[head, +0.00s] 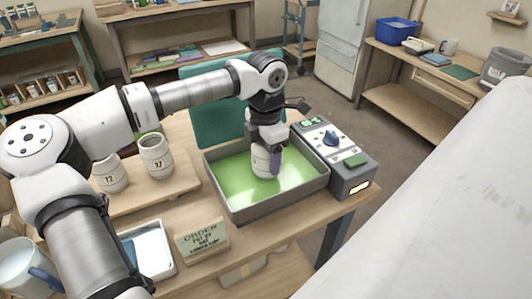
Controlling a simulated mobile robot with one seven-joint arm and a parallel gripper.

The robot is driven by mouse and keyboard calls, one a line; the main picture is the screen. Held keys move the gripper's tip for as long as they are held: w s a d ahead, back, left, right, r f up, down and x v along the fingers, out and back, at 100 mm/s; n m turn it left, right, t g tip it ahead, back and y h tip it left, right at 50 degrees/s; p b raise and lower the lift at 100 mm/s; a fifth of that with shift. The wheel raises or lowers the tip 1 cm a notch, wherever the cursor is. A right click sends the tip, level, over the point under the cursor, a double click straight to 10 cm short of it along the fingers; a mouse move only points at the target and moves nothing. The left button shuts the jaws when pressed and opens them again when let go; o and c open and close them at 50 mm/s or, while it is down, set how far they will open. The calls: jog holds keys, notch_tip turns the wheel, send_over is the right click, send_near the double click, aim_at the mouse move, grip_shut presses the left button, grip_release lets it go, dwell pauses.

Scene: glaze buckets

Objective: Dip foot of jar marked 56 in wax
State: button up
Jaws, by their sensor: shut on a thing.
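My gripper (270,148) points down over the grey wax pan (233,209) and is shut on a pale jar (261,161). The jar is upright, and its lower end is at the green wax (225,172). I cannot tell how deep its foot sits. Any number on the held jar cannot be read from here. Two other pale jars stand on a wooden board at the left: one marked 37 (156,158) and one that seems to read 12 (112,178).
A control box (340,150) with a blue knob adjoins the pan's right side. A lettered sign (202,240) stands in front of the pan. A white tray (157,252) and a white mug (25,268) are at the front left. A green panel (205,112) rises behind the pan.

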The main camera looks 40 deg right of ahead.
jog(key=shift+r+p, duration=2.15)
jog(key=shift+r, duration=1.65)
